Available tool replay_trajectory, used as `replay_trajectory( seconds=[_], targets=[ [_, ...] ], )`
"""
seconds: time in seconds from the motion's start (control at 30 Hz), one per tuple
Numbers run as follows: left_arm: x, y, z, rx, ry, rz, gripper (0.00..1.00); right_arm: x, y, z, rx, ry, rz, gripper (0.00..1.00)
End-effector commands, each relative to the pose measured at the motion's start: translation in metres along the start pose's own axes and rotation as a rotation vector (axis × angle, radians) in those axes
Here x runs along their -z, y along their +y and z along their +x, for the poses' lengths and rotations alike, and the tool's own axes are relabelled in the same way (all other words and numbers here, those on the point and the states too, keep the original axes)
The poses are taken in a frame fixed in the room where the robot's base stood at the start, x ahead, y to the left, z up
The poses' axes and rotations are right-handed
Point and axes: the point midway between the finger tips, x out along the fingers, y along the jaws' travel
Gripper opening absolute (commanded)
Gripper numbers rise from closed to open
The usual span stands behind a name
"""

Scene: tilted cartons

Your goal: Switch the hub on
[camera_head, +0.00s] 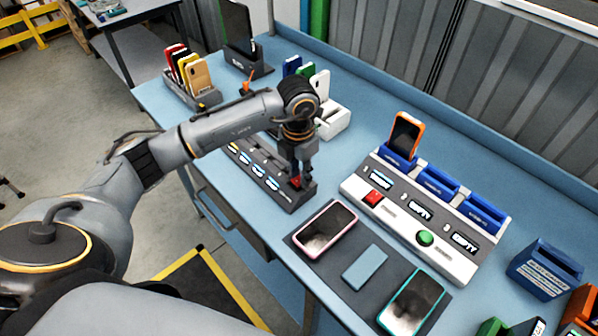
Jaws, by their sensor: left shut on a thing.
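A long dark hub (258,178) with a row of small lit labels on its top lies on the blue bench, left of the middle. A red switch (296,183) sits at its right-hand end. My left gripper (298,176) points down over that end, its fingertips at the red switch and shut on it. The fingers partly hide the switch, so its exact position cannot be told. My right gripper is not in view.
A white station (457,262) with a red button, a green button and blue docks stands to the right; an orange phone (405,135) is in one dock. Phones lie on a dark mat (336,283) in front. Racks of phones (196,80) stand behind the arm.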

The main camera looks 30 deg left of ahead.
Motion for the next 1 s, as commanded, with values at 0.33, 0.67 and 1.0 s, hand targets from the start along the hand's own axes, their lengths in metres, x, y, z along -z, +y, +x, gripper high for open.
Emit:
replay_trajectory(
  seconds=[0.33,0.67,1.0],
  targets=[
    [0.000,0.000,0.000,0.000,0.000,0.000,0.47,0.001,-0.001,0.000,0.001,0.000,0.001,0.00],
    [-0.001,0.001,-0.018,-0.001,-0.004,-0.001,0.47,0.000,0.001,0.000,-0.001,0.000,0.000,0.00],
    [-0.001,0.000,-0.089,-0.001,-0.003,0.001,0.47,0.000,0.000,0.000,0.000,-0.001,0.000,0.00]
  ],
)
